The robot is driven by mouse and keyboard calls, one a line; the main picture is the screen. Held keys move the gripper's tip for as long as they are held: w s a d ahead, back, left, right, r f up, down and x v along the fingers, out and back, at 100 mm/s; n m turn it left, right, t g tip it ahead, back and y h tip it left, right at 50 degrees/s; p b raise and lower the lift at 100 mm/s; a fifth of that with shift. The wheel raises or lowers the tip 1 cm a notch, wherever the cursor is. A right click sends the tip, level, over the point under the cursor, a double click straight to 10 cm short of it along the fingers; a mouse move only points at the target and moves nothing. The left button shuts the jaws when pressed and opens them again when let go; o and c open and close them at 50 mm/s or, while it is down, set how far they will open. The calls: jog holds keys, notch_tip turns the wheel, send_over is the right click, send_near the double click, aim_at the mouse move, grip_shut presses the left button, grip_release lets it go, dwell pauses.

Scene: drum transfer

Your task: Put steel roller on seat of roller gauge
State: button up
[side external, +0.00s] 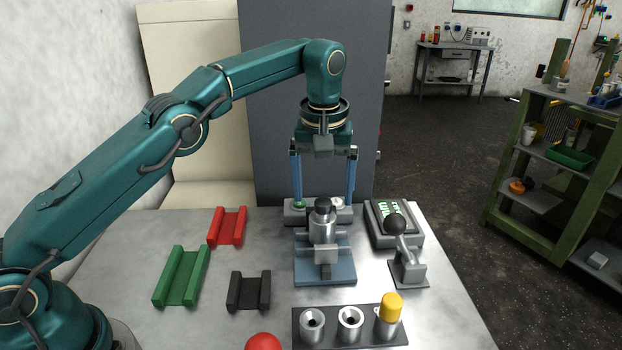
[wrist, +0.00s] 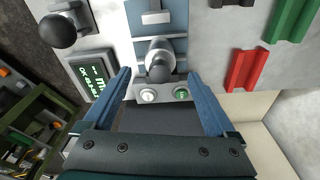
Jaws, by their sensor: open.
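Green (side external: 181,278), red (side external: 227,227) and black (side external: 248,291) cradles lie empty at left. A holder (side external: 350,341) with two grey cups and a yellow-topped cylinder (side external: 390,308) is in front. A ball-knob lever (side external: 408,270), display (side external: 390,212) and button box (side external: 318,218) surround the fixture.

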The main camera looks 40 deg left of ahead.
jog(key=shift+s+r, duration=0.1)
jog(key=shift+r, duration=0.35)
jog(key=s+a+r+m+t, duration=0.2)
jog(key=s+r+m, duration=0.1)
jog(key=s+r, duration=0.65)
jog(key=s+f+m+t, duration=0.2)
jog(key=s+f, duration=0.4)
jog(key=s, duration=0.8)
jog(key=shift+s+a+f+m+h, duration=0.35)
jog(key=shift+s+a+m+h, duration=0.05)
jog(key=shift+m, duration=0.5)
